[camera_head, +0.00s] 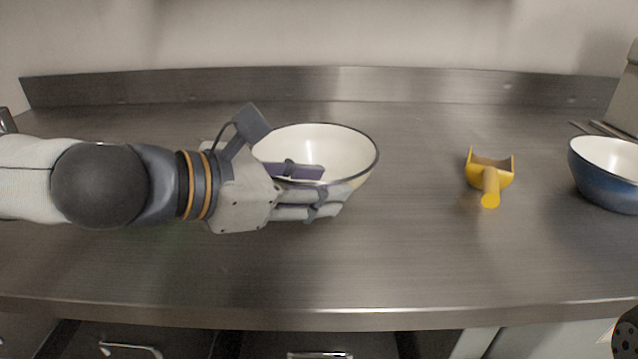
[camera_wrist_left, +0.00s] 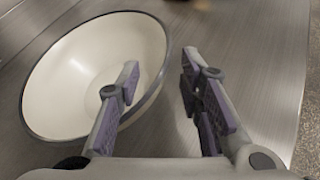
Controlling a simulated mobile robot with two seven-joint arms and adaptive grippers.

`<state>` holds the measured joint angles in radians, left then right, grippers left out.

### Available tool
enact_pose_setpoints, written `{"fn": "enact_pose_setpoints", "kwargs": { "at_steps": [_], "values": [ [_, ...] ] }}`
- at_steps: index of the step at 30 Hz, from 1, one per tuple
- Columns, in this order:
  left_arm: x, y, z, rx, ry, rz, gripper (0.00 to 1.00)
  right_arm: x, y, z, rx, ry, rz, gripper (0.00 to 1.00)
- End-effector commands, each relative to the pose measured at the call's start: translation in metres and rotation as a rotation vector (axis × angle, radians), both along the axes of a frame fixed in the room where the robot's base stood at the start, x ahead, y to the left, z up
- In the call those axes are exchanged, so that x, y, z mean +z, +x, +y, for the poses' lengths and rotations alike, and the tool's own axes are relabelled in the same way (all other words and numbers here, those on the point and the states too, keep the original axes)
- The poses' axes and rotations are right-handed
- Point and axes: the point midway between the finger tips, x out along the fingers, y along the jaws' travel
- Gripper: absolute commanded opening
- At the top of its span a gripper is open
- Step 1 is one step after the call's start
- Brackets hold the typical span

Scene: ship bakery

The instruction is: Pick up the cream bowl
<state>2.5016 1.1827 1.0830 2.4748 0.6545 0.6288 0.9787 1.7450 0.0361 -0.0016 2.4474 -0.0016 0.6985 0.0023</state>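The cream bowl (camera_head: 335,145), white-cream inside with a dark rim, stands upright on the steel counter. It also fills the left of the left wrist view (camera_wrist_left: 75,75). My left gripper (camera_head: 326,190) is open at the bowl's near side. In the left wrist view, the open fingers (camera_wrist_left: 160,78) straddle the bowl's rim, one finger over the inside and the other outside the wall. A gap shows between the rim and the outer finger. The gripper hides part of the bowl's near left side in the head view.
A yellow scoop (camera_head: 489,178) lies on the steel counter (camera_head: 400,265) right of the bowl. A blue bowl (camera_head: 603,180) with a white inside stands at the right edge. A low backsplash (camera_head: 430,84) runs along the back. The counter between bowl and scoop is clear.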

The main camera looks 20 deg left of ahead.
Motion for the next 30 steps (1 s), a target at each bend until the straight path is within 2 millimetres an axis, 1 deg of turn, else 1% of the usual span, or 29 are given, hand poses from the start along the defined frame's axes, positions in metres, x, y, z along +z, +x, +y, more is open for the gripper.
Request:
{"fn": "enact_pose_setpoints", "kwargs": {
  "at_steps": [1, 5, 9, 16, 17, 18, 21, 30],
  "values": [
    [-0.005, 0.004, -0.003, -0.001, 0.001, 0.006, 0.33, -0.004, -0.003, 0.0, 0.0, -0.001, 0.011, 0.4],
    [-0.015, 0.02, -0.019, -0.002, 0.003, 0.005, 0.33, -0.013, -0.01, 0.0, 0.001, 0.0, 0.034, 0.4],
    [-0.019, 0.036, -0.03, -0.001, 0.002, 0.0, 0.33, -0.017, -0.014, 0.0, 0.003, 0.0, 0.045, 0.4],
    [-0.016, 0.038, -0.032, 0.001, 0.0, -0.006, 0.33, -0.016, -0.013, 0.0, 0.003, -0.001, 0.042, 0.4],
    [-0.016, 0.038, -0.032, 0.0, 0.001, -0.006, 0.28, -0.016, -0.013, 0.0, 0.003, -0.001, 0.042, 0.4],
    [-0.016, 0.038, -0.032, 0.0, 0.001, -0.006, 0.19, -0.016, -0.013, 0.0, 0.003, -0.001, 0.042, 0.4],
    [-0.016, 0.038, -0.032, 0.0, 0.001, -0.006, 0.0, -0.016, -0.013, 0.0, 0.003, -0.001, 0.042, 0.4],
    [-0.016, 0.038, -0.032, 0.0, 0.002, -0.007, 0.0, -0.016, -0.013, 0.0, 0.003, -0.001, 0.042, 0.4]
  ]
}}
